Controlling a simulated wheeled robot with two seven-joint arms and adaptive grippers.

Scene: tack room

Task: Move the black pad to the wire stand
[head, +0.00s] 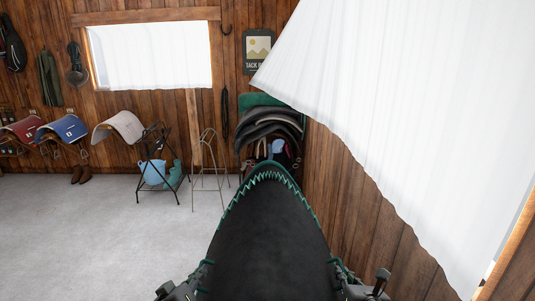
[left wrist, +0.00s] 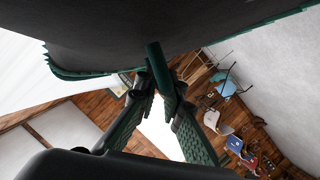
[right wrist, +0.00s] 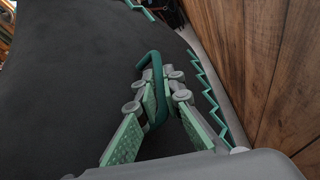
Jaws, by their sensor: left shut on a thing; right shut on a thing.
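The black pad (head: 268,240) with green zigzag edging fills the front middle of the head view, held up off the floor. My left gripper (head: 195,279) is shut on a green loop at the pad's left side; in the left wrist view the fingers (left wrist: 160,82) pinch it below the pad (left wrist: 120,30). My right gripper (head: 350,279) is shut on the green loop at the right side, also clear in the right wrist view (right wrist: 158,90). A thin bare wire stand (head: 208,163) stands on the floor beyond the pad, left of its far tip.
A black folding stand (head: 160,172) is left of the wire stand, with blue items by it. Stacked dark pads (head: 268,125) are at the back wall. A wooden wall (head: 345,205) with a white curtain (head: 400,110) is close on the right. Floor (head: 90,225) at left is clear.

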